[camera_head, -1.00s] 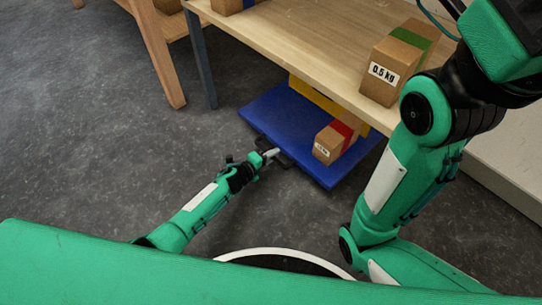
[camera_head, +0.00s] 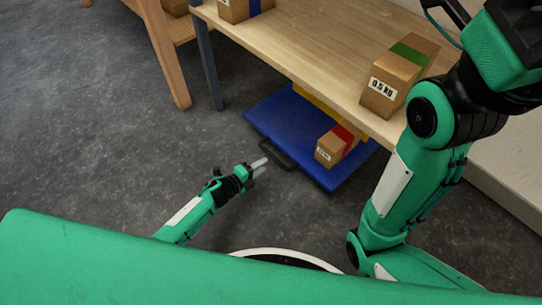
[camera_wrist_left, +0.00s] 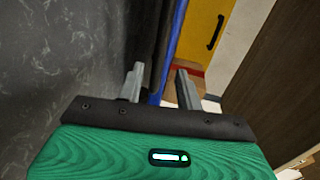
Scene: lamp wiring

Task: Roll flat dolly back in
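The flat blue dolly (camera_head: 283,117) lies on the floor, its rear part under the wooden table and its front edge sticking out. Its black handle (camera_head: 276,155) is on the front edge. A brown box with a red band (camera_head: 328,151) stands on the dolly. My left gripper (camera_head: 260,167) is open and empty, just in front of the handle and apart from it. In the left wrist view its two fingers (camera_wrist_left: 160,72) are spread, with the dark handle and the blue dolly edge (camera_wrist_left: 171,60) beyond them. My right arm crosses the right side; its gripper is out of view.
The table (camera_head: 300,50) carries a 0.5 kg box with a green band (camera_head: 383,87) and a box with a blue band (camera_head: 233,10). A grey table leg (camera_head: 211,75) stands left of the dolly. A yellow panel (camera_head: 312,101) is behind it. The floor to the left is clear.

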